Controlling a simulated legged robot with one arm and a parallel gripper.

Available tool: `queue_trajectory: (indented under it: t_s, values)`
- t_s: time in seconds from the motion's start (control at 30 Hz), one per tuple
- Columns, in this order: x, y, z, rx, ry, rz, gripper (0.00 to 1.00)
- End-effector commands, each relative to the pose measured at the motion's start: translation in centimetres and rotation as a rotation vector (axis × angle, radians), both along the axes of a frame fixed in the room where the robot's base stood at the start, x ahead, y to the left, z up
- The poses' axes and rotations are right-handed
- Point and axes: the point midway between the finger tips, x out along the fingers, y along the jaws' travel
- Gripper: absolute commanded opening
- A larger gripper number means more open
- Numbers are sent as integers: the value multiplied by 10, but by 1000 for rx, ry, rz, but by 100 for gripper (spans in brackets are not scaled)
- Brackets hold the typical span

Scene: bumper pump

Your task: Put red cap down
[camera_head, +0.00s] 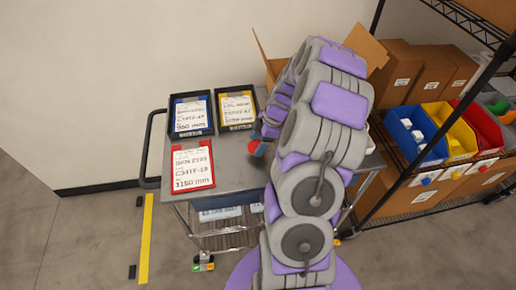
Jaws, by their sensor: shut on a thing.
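The red cap (254,146) shows as a small red shape at the left side of my arm, over the grey metal cart top (232,178). A small blue piece shows right beside it. My gripper (262,138) is shut on the red cap; the fingers are mostly hidden behind my purple and grey arm. I cannot tell whether the cap touches the cart top.
Two black trays with labels, one blue-edged (192,114) and one yellow-edged (236,110), lie at the back of the cart. A red-edged label board (193,167) lies front left. Blue (416,133), yellow and red bins stand on a rack at right.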

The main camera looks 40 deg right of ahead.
Motion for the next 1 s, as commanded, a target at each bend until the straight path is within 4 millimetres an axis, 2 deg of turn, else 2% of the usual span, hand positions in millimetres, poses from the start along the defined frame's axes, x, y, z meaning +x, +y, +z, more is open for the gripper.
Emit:
queue_trajectory:
  t_s: [0.23,0.57,0.6,0.87,1.0]
  values:
    - [1,0,-34,-2,0,-2,42]
    - [2,1,-36,-3,-2,0,42]
    - [2,1,-37,-3,-1,-1,71]
    - [1,0,-36,-3,-1,-1,95]
    - [1,0,-36,-3,-1,-1,95]
